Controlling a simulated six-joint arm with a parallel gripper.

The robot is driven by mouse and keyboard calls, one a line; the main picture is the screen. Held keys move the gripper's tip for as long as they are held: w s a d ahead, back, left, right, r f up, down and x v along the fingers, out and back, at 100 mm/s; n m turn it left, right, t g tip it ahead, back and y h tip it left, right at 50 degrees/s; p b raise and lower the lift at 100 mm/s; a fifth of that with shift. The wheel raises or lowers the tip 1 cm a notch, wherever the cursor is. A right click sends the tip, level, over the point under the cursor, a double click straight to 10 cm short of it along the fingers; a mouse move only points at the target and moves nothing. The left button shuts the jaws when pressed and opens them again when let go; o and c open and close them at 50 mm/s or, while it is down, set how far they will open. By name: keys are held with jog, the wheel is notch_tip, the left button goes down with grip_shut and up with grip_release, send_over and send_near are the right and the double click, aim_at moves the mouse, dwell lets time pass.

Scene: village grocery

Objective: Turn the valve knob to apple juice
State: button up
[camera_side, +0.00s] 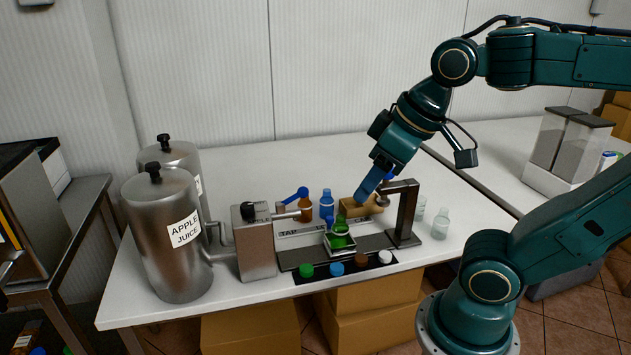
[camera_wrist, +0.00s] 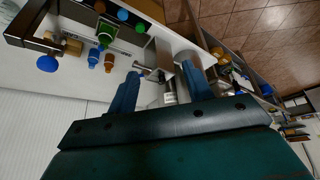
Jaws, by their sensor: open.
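A steel valve box (camera_side: 256,247) stands beside the tanks with a black knob (camera_side: 248,211) at its top. A label starting "APPLE" is partly visible next to the knob; I cannot read the knob's setting. The front steel tank (camera_side: 168,240) is labelled "APPLE JUICE"; a second tank (camera_side: 183,160) stands behind it, its label mostly hidden. My gripper (camera_side: 367,192) is above the table, to the right of the knob and well apart from it. In the wrist view my gripper (camera_wrist: 160,67) has its two blue fingers spread, with nothing between them.
A green bottle (camera_side: 341,240) stands in a holder beside a dark bracket (camera_side: 405,215). Brown and blue bottles (camera_side: 326,205) stand behind. Several coloured caps (camera_side: 336,268) line the front edge. Clear bottles (camera_side: 440,224) stand right.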

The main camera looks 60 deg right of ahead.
jog(key=w+r+n+g, duration=0.15)
jog(key=w+r, duration=0.25)
jog(key=w, duration=0.4)
jog(key=n+g, duration=0.4)
jog(key=n, duration=0.1)
send_over(247, 204)
notch_tip(247, 204, down, 5)
jog(key=shift+a+f, duration=0.1)
jog(key=shift+f, duration=0.1)
jog(key=shift+f, duration=0.1)
jog(key=shift+f, duration=6.8)
jog(key=c, duration=1)
jog(key=shift+o, duration=0.2)
